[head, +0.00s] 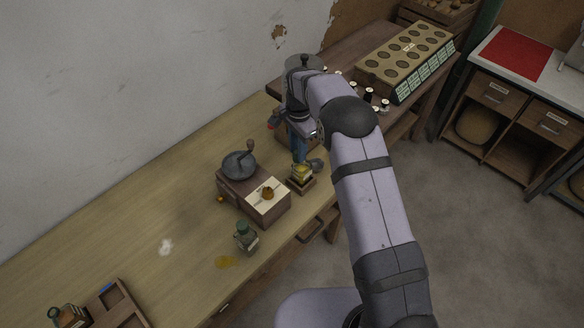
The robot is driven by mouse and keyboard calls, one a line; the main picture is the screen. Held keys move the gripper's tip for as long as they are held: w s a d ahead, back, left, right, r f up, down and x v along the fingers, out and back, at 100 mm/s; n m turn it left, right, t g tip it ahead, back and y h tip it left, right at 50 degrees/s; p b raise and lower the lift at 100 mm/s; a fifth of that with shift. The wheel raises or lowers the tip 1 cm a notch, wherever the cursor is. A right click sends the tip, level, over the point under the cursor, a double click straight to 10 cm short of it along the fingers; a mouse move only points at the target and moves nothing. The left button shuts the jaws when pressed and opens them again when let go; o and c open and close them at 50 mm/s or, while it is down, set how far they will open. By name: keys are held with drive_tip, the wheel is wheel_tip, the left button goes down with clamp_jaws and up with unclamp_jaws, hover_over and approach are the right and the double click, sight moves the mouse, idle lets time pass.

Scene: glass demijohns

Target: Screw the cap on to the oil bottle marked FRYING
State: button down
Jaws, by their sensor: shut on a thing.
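A small bottle (302,175) with yellow contents stands in a low wooden holder near the table's front edge. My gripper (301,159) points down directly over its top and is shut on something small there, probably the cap. The held piece is mostly hidden by the fingers, and I cannot tell whether it touches the bottle's neck. Another glass bottle (246,238) with a green top stands nearer on the table. A third green-topped bottle (66,316) is at the lower left. No FRYING mark is readable on any bottle.
A wooden grinder (240,166) with a crank stands left of my gripper. A yellow puddle (225,262) lies by the nearer bottle. A wooden tray (118,304) is at lower left. A holed rack (408,50) and several small bottles stand behind. The left middle table is mostly clear.

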drive_tip(key=shift+m, duration=0.3)
drive_tip(key=shift+w+d+r+p, duration=0.2)
drive_tip(key=shift+w+d+r, duration=0.05)
drive_tip(key=shift+w+r, duration=0.4)
drive_tip(key=shift+w+d+r+p, duration=0.15)
drive_tip(key=shift+w+d+r, duration=0.15)
drive_tip(key=shift+w+r, duration=0.3)
drive_tip(key=shift+w+d+r+p, duration=0.2)
drive_tip(key=shift+w+d+r, duration=0.05)
drive_tip(key=shift+w+r, duration=0.4)
drive_tip(key=shift+f, duration=0.15)
drive_tip(key=shift+f+b, duration=1.4)
drive_tip(key=shift+f, duration=1.35)
drive_tip(key=c, duration=2.2)
unclamp_jaws()
drive_tip(key=shift+r, duration=0.1)
clamp_jaws()
drive_tip(key=shift+f+b, duration=1.1)
drive_tip(key=shift+f, duration=0.35)
drive_tip(key=o, duration=0.8)
unclamp_jaws()
drive_tip(key=shift+s, duration=0.1)
drive_tip(key=shift+r, duration=0.1)
